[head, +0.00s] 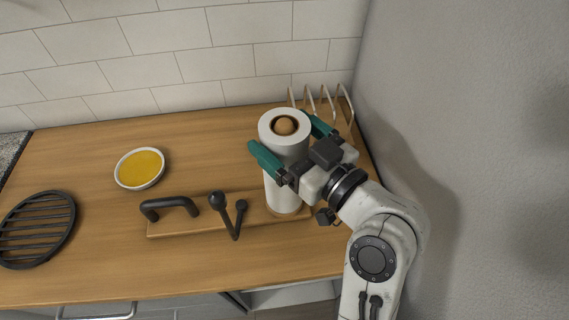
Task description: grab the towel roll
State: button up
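The towel roll (283,196) is a white upright cylinder with a wooden knob at its top centre. My gripper (284,137) reaches in from the right near the roll's upper part. Its two teal fingers are spread apart, one at the front left of the roll and one at the back right, with the roll between them. I cannot tell whether either finger touches it. The gripper body and fingers hide part of the roll's right side.
A wire rack (345,104) stands behind the gripper by the wall. A yellow-filled bowl (140,169) and a black round grate (38,230) are farther left. The grey wall is close at right.

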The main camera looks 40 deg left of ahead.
jog(key=c, duration=1)
jog(key=shift+r, duration=0.2)
